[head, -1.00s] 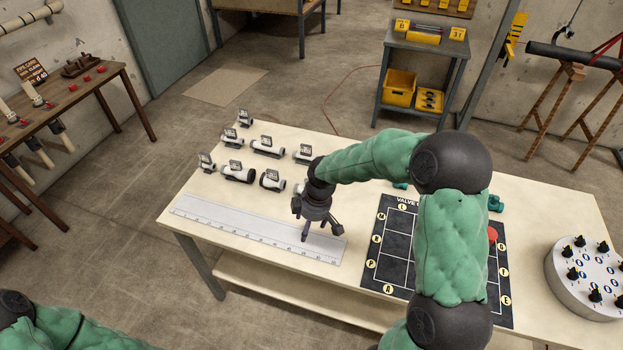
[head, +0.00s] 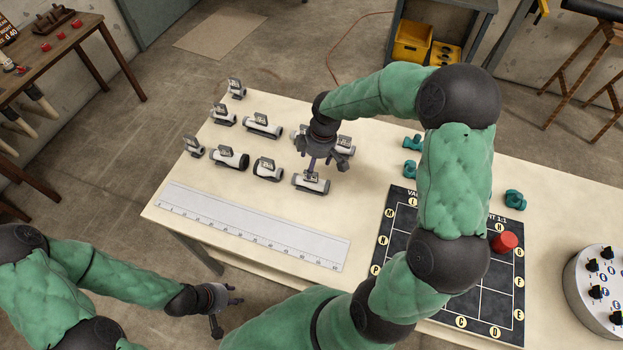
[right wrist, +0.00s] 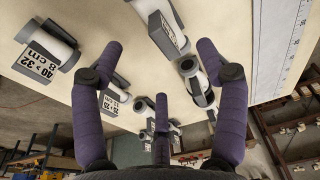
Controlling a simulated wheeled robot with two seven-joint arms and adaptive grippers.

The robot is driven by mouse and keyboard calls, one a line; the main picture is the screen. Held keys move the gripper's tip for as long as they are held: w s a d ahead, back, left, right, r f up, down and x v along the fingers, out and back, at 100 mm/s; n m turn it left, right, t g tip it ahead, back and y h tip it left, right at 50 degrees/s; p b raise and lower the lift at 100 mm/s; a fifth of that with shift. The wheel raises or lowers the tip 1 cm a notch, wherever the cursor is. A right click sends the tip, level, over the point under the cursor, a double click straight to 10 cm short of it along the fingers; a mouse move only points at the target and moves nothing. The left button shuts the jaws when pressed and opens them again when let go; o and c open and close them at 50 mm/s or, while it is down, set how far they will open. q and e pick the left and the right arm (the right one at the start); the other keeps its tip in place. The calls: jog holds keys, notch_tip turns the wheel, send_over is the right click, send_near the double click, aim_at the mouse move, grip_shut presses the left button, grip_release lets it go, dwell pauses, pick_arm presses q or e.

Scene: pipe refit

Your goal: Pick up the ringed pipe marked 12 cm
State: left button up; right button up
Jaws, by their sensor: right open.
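Several short white-and-grey pipes with dark end rings and small tags stand in rows on the table. They include a front right pipe (head: 310,182), a long pipe (head: 229,157) and a back pipe (head: 262,126). Their tags are too small to read in the head view, so I cannot tell which is marked 12 cm. My left gripper (head: 226,304) is open and empty off the table's front edge.
A long ruler (head: 250,226) lies along the table front. Right of the pipes are teal fittings (head: 413,143), a dark lettered board (head: 398,240) with a red cap (head: 504,243), and a round white stand with black knobs (head: 600,300).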

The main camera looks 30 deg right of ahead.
aim_at(311, 181)
jog(key=f, duration=0.3)
jog(key=shift+w+a+f+b, duration=0.15)
jog(key=shift+w+f+b, duration=0.05)
jog(key=shift+f+b, duration=0.2)
jog(key=shift+w+a+f+b, duration=0.15)
jog(key=shift+f+b, duration=0.3)
jog(key=shift+f, duration=0.85)
jog(key=shift+w+a+f+b, duration=0.15)
jog(key=shift+f+b, duration=0.3)
jog(key=shift+f, duration=0.8)
jog(key=shift+s, duration=0.1)
jog(key=shift+c, duration=0.3)
jog(key=c, duration=1.3)
